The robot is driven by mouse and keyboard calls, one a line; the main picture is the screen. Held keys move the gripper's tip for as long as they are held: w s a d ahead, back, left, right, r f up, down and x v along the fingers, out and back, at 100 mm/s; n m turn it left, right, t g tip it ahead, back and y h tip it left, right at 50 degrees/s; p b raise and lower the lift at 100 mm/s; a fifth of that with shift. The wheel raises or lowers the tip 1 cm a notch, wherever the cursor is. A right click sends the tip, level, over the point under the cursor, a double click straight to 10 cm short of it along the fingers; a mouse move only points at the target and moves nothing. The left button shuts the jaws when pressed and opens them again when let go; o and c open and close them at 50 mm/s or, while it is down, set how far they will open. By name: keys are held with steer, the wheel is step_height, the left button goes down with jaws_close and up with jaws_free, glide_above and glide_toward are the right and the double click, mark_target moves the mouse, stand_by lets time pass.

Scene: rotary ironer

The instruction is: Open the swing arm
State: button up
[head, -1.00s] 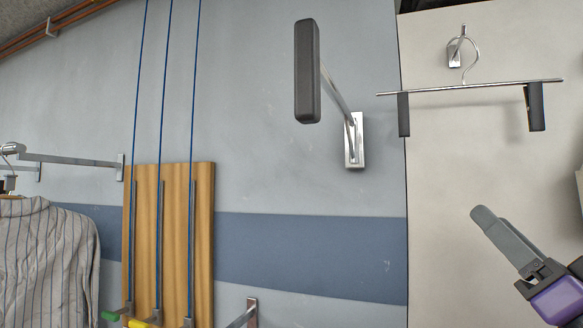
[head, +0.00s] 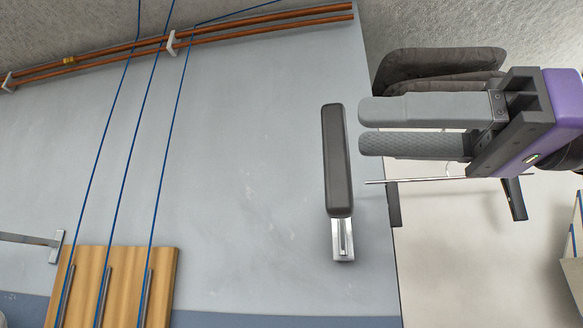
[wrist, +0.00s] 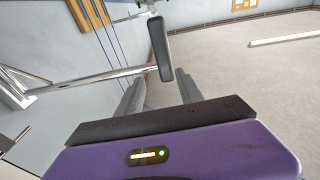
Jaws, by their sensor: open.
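The swing arm's dark padded end (head: 337,160) hangs out from its metal wall bracket (head: 344,245) in the head view. In the wrist view the dark pad (wrist: 160,48) stands just beyond my fingertips, and a shiny metal rod (wrist: 95,79) runs from the wall at left towards it. My gripper (head: 361,127) points left in the head view, with its tips just right of the pad's upper part. Its two grey fingers are apart with nothing between them. In the wrist view the pad's lower end lines up with the gap between the fingers (wrist: 162,76); I cannot tell whether they touch.
A clip hanger (head: 513,198) is partly hidden behind my gripper. A wooden board (head: 125,285) with blue cords is at lower left. Copper pipes (head: 230,35) run along the top of the wall. The wall between board and pad is bare.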

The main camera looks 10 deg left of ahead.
mark_target(324, 165)
steer(key=shift+g+h, duration=0.6)
steer(key=shift+h, duration=0.2)
steer(key=shift+s+a+f+p, duration=0.1)
steer(key=shift+a+f+p, duration=0.35)
steer(key=shift+a, duration=0.9)
steer(key=shift+s+a+f+p, duration=0.15)
steer(key=shift+a+f, duration=0.45)
steer(key=shift+a, duration=0.75)
steer(key=shift+s+a+f+p, duration=0.1)
steer(key=shift+a+f+p, duration=0.35)
steer(key=shift+a, duration=0.9)
steer(key=shift+f, duration=0.1)
jaws_close()
steer(key=shift+w, duration=0.1)
